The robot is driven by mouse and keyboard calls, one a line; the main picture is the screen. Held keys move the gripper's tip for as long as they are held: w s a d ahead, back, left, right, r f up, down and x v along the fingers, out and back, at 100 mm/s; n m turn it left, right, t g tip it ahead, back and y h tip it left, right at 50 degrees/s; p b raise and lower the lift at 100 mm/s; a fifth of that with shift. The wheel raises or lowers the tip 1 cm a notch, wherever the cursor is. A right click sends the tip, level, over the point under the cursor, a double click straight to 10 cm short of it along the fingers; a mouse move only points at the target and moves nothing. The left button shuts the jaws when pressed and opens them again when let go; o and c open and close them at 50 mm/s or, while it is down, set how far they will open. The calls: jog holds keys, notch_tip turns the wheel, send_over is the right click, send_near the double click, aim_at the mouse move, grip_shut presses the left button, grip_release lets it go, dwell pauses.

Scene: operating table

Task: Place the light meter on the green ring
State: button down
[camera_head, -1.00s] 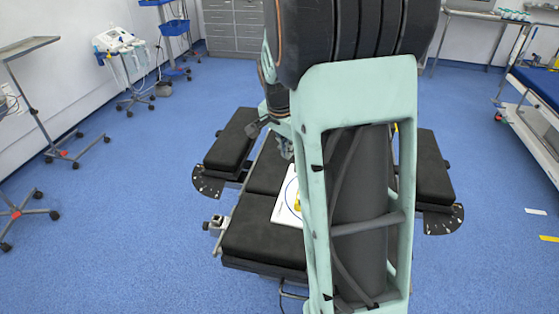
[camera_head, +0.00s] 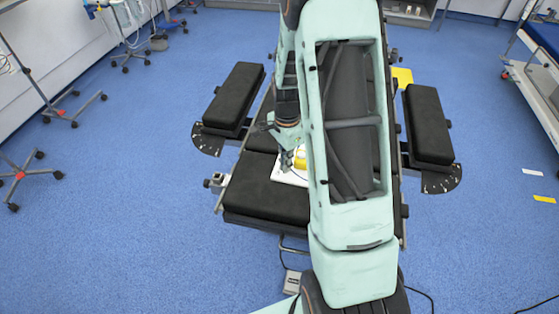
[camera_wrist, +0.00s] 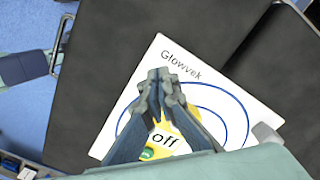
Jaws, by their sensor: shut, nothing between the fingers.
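A yellow device marked "off" (camera_wrist: 166,140), which looks like the light meter, sits on a white board (camera_wrist: 112,137) with blue curved lines and the word "Glowvek". In the head view its yellow body (camera_head: 300,160) shows beside my arm. My gripper (camera_wrist: 160,78) is shut and empty, over the device in the wrist view and hiding part of it. In the head view my gripper (camera_head: 285,158) is low over the board. I cannot tell whether it touches the device. A small green patch shows on the device, but no green ring can be made out.
The board lies on the black padded operating table (camera_head: 262,194). Side pads (camera_head: 235,95) and (camera_head: 429,125) flank the table. My arm hides much of the table's middle.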

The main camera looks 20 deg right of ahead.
jog(key=shift+w+d, duration=0.15)
jog(key=shift+d, duration=0.7)
jog(key=d, duration=0.2)
jog(key=w+d, duration=0.1)
jog(key=d, duration=0.4)
jog(key=shift+w+d+b, duration=0.2)
jog(key=shift+w+b, duration=0.05)
jog(key=shift+b, duration=0.1)
jog(key=shift+a, duration=0.2)
